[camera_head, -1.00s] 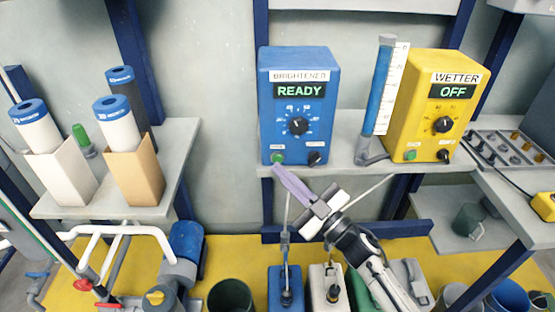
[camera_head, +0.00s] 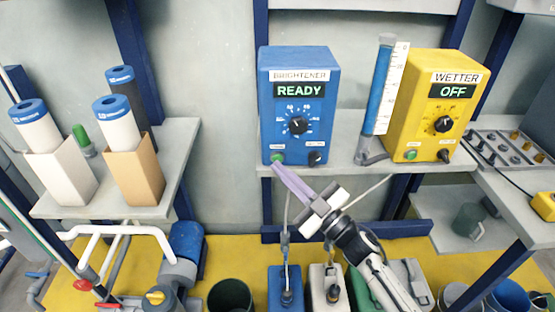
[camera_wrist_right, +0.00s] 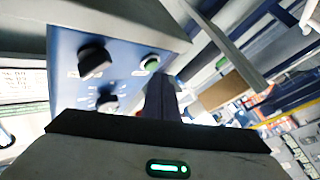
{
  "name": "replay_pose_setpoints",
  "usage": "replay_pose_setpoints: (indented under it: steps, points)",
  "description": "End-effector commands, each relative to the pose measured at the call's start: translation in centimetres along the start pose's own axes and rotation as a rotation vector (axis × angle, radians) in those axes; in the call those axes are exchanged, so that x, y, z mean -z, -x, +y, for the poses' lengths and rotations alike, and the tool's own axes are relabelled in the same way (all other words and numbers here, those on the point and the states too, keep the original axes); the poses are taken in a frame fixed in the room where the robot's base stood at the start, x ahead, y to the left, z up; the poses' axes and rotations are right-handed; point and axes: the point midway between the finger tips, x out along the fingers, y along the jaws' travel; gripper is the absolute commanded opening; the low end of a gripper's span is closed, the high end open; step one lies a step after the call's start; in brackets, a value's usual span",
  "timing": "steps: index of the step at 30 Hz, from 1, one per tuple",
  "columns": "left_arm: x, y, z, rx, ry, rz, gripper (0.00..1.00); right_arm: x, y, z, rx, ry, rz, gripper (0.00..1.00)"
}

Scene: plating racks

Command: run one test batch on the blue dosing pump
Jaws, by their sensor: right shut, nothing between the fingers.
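The blue dosing pump (camera_head: 325,95) stands on the grey shelf, labelled BRIGHTENER. Its display (camera_head: 299,90) reads READY. A large black dial (camera_head: 297,125) sits mid-face, with a green button (camera_head: 278,158) at lower left and a black knob (camera_head: 315,158) at lower right. My right gripper (camera_head: 278,169) is shut and empty, its fingertips just below the green button. In the right wrist view the fingers (camera_wrist_right: 160,98) point at the pump's face close to the green button (camera_wrist_right: 150,63); I cannot tell whether they touch it. My left gripper is out of view.
A yellow pump (camera_head: 420,120) labelled WETTER, display OFF, stands to the right. A blue-filled measuring tube (camera_head: 380,95) stands between the pumps. Filter cartridges in boxes (camera_head: 135,178) are on the left shelf. Blue and white containers (camera_head: 285,288) stand below the shelf.

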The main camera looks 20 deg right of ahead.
Motion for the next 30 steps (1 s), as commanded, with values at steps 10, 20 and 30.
replay_pose_setpoints:
  steps: [10, 20, 30]
  points:
    - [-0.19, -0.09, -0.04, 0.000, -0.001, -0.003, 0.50, -0.26, -0.28, 0.19, 0.000, 0.000, -0.001, 0.00]
    - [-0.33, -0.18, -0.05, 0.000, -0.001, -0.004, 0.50, -0.38, -0.42, 0.28, 0.001, 0.000, -0.001, 0.00]
    - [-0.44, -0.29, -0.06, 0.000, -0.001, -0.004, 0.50, -0.57, -0.74, 0.49, 0.001, 0.000, 0.000, 0.00]
